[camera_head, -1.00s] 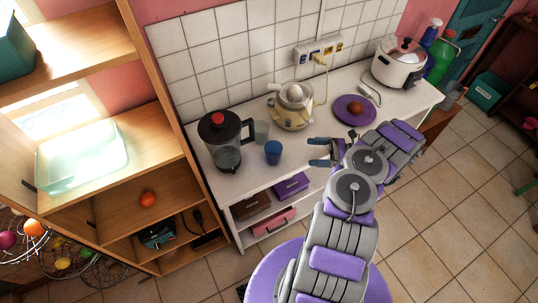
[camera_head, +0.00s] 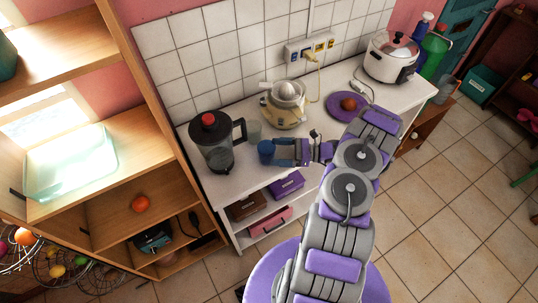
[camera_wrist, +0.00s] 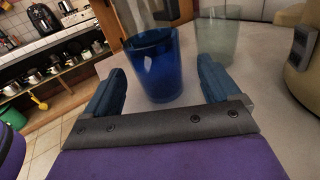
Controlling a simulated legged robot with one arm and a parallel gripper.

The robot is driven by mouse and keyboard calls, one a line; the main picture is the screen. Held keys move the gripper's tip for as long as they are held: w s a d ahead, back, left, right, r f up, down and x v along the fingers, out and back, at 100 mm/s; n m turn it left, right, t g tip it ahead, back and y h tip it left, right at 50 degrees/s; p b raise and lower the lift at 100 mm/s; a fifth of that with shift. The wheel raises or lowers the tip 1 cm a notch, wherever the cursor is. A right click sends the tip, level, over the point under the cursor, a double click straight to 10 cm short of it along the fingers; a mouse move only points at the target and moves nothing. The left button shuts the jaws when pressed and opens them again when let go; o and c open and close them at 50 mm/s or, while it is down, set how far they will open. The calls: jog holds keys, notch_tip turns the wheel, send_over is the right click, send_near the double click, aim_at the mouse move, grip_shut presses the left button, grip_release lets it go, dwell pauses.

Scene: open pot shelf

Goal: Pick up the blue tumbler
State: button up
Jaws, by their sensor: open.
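The blue tumbler (camera_head: 266,152) stands upright on the white counter, just right of the blender. In the wrist view the blue tumbler (camera_wrist: 155,68) is straight ahead, between and slightly beyond my two blue fingers. My gripper (camera_head: 283,152) is open, with its fingertips pointing left at the tumbler. In the wrist view my gripper (camera_wrist: 158,85) has one finger on each side of the tumbler's near side. I cannot tell whether either finger touches it.
The blender (camera_head: 212,142) stands left of the tumbler. A clear greenish glass (camera_head: 254,131) stands close behind it. A juicer (camera_head: 285,103) is farther back. A purple plate (camera_head: 336,112) with a reddish fruit and a rice cooker (camera_head: 390,57) are to the right.

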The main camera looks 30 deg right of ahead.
aim_at(262, 152)
jog(key=x, duration=0.5)
jog(key=shift+s+a+b, duration=0.3)
jog(key=shift+b, duration=0.1)
jog(key=shift+w+a, duration=0.4)
jog(key=shift+a, duration=0.05)
jog(key=shift+d, duration=0.4)
jog(key=shift+c, duration=0.2)
jog(key=shift+a, duration=0.35)
jog(key=c, duration=0.7)
jog(key=shift+d, duration=0.2)
jog(key=c, duration=0.4)
jog(key=shift+r, duration=0.1)
